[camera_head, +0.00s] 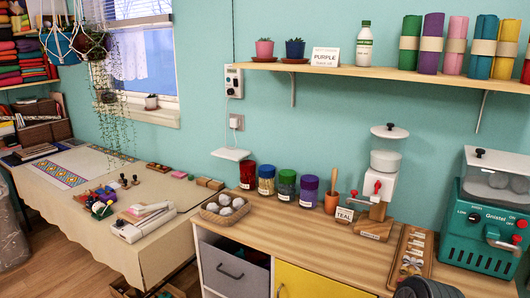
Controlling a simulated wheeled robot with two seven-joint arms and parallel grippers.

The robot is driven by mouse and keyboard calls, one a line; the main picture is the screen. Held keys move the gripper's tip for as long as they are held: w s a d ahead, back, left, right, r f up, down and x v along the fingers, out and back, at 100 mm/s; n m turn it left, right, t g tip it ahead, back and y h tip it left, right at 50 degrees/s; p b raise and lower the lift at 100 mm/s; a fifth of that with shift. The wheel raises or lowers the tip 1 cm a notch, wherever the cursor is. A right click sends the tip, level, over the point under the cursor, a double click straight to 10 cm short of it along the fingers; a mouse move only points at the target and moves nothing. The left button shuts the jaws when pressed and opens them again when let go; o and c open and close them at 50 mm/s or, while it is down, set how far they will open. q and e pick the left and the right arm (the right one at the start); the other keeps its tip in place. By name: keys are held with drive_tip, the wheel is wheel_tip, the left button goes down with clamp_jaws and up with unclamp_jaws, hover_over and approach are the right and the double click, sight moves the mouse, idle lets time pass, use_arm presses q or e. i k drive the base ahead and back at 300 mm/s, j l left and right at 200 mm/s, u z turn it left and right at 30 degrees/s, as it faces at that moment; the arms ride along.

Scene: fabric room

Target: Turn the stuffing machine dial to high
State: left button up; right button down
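A teal machine (481,232) with a clear-topped white hopper stands at the right end of the wooden counter, partly cut off by the picture's edge. I take it for the stuffing machine. A small dark dial (474,217) is on its front, with the word LOW at its left; the setting is too small to read. A red-tipped lever or knob (492,232) sits to the right of the dial.
A white hand-cranked device (381,174) stands left of the teal machine, with a wooden tray of small parts (414,254) between them. Several lidded jars (287,185) line the wall. A dark rounded shape (425,288) shows at the bottom edge. The counter's front middle is clear.

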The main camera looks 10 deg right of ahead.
sight(474, 218)
drive_tip(key=z, duration=1.6)
drive_tip(key=i+l, duration=0.1)
drive_tip(key=l, duration=0.4)
drive_tip(key=l+z, duration=0.15)
drive_tip(key=l, duration=0.35)
drive_tip(key=i+l, duration=0.15)
drive_tip(key=l, duration=0.3)
drive_tip(key=i+l+z, duration=0.15)
drive_tip(key=l, duration=0.35)
